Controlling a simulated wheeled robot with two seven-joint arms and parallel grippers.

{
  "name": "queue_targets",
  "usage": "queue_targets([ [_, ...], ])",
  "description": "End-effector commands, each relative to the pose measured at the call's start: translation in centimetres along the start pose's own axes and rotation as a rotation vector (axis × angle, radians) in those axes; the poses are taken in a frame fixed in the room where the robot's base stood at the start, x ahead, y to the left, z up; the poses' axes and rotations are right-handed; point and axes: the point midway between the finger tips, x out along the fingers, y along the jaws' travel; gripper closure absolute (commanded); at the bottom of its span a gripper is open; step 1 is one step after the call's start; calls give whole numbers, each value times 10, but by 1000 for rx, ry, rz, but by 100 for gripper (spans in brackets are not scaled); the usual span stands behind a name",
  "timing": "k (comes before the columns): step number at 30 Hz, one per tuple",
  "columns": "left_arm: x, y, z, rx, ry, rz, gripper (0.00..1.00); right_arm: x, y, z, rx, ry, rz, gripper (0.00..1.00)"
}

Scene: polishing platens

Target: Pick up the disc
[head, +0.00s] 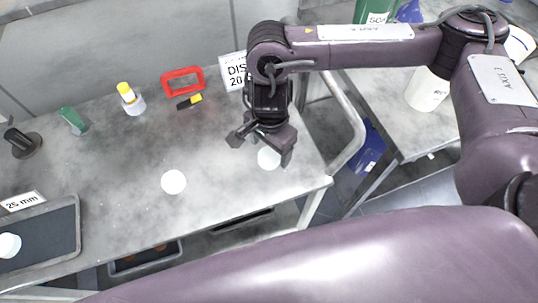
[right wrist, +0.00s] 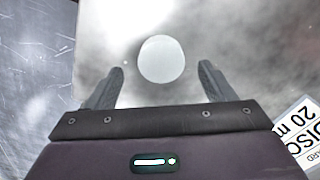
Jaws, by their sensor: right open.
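A white round disc (head: 268,159) lies on the grey table near its right end. My right gripper (head: 261,150) is over this disc with its fingers spread on either side, and partly hides it in the head view. In the right wrist view the disc (right wrist: 161,59) shows pale and whole between and a little beyond the two open fingertips (right wrist: 161,68); neither finger appears to touch it. A second white disc (head: 173,182) lies on the table to the left. A third (head: 9,245) lies on the dark tray. My left gripper is not in view.
The dark tray (head: 62,228) with a "25 mm" label (head: 22,201) is at the table's left. A red frame (head: 182,81), yellow-capped bottle (head: 131,101), green object (head: 73,120) and "DISC 20" sign (head: 233,71) stand along the back.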

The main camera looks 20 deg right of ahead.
Motion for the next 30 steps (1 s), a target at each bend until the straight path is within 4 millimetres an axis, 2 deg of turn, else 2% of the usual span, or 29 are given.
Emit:
queue_targets([
  [3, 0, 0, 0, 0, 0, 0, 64, 18, 0, 2, 3, -3, 4, 24],
  [6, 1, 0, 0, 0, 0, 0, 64, 26, -1, 1, 3, -2, 1, 24],
  [15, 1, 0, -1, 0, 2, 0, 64, 30, -2, 1, 1, 0, -2, 24],
  [27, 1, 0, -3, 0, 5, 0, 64, 30, -2, 1, 1, 0, -1, 75],
  [30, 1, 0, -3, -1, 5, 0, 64, 30, -2, 1, 1, 0, -2, 76],
])
